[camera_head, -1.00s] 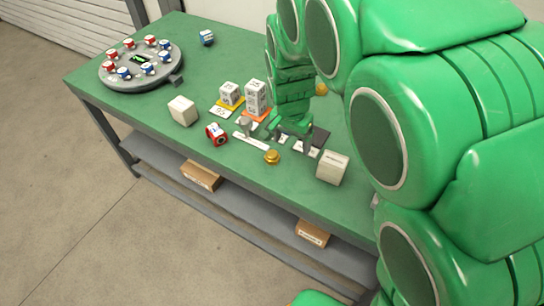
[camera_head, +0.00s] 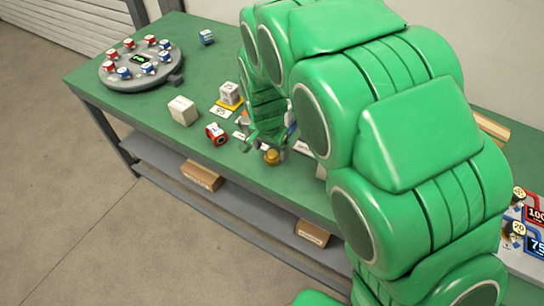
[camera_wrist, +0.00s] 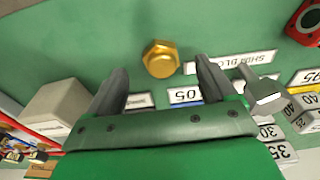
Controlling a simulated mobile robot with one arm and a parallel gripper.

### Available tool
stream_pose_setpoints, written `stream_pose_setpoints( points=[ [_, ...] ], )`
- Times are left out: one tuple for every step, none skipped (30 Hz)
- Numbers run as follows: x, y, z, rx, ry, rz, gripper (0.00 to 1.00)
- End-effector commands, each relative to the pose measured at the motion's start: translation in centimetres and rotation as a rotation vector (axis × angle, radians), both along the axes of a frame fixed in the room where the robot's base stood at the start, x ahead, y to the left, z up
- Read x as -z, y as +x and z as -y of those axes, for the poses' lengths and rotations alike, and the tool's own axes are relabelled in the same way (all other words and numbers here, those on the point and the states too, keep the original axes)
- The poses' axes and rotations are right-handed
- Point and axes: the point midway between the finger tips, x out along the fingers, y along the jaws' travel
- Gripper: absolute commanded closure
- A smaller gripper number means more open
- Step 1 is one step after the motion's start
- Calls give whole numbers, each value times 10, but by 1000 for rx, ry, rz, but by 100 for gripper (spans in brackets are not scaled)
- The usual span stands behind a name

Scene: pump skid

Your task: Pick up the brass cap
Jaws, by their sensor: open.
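The brass cap (camera_wrist: 160,58) is a small gold hexagonal piece on the green bench top, near the front edge. In the head view the brass cap (camera_head: 271,157) shows just beside my gripper (camera_head: 264,146). In the wrist view my gripper (camera_wrist: 160,82) is open and empty, its two dark fingers apart. The cap lies ahead of the gap between the fingertips, roughly centred and not clasped. I cannot tell the height of the fingers above the bench.
A label strip (camera_wrist: 232,63) and a grey metal part (camera_wrist: 260,90) lie right of the cap in the wrist view. A white block (camera_wrist: 55,108) is at left. A red-and-white block (camera_head: 216,134) and a round dial rack (camera_head: 141,66) stand on the bench (camera_head: 150,110).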

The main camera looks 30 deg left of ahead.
Motion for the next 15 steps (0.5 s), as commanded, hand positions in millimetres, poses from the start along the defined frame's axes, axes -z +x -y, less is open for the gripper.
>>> stream_pose_setpoints(
  points=[
    [6,2,-1,0,-1,-2,16],
    [9,3,-1,0,-1,-2,16],
    [13,4,-2,-1,-1,-1,16],
    [16,5,-2,-1,-1,-1,16],
    [20,5,-2,-1,-2,-2,16],
    [25,6,-1,-1,-2,-2,16],
    [28,6,-1,-1,-3,-2,16],
    [30,6,-1,0,-3,-2,16],
    [33,6,-1,0,-2,-2,16],
    [34,7,-1,0,-2,-1,16],
    [35,7,-1,0,-2,-1,16],
    [35,7,-2,0,-1,-1,16],
    [35,7,-2,0,-1,0,16],
    [35,7,-2,-1,-1,0,16],
    [35,7,-2,-1,-1,0,16]
  ],
)
